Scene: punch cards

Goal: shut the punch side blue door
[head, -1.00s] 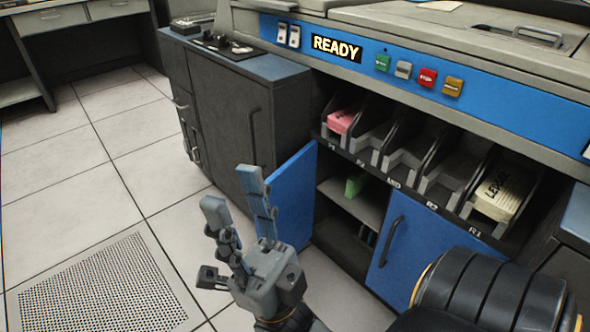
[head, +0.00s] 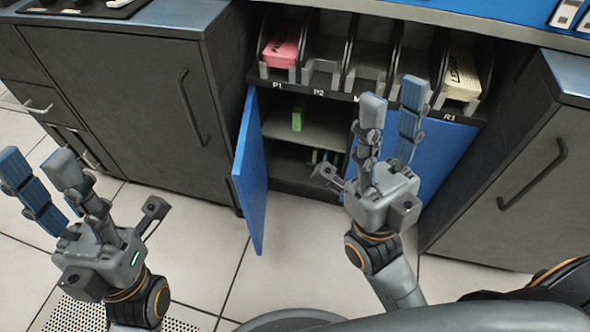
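The punch side blue door (head: 252,172) stands open on the left of the cabinet under the card pockets, swung out toward me and seen nearly edge-on. Its outer face is turned left. My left gripper (head: 42,172) is open and empty, low at the left, apart from the door. My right gripper (head: 390,105) is open and empty, in front of the other blue door (head: 440,155), which is shut and partly hidden behind it. The open compartment shows a shelf (head: 305,131) with a green block (head: 297,118) on it and small items below, partly hidden by my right gripper.
Card pockets above hold a pink stack (head: 282,46) in P1 and a cream stack (head: 462,75) in R1. Dark grey cabinets stand at left (head: 130,100) and right (head: 520,170). The tiled floor (head: 210,240) between my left gripper and the blue door is clear.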

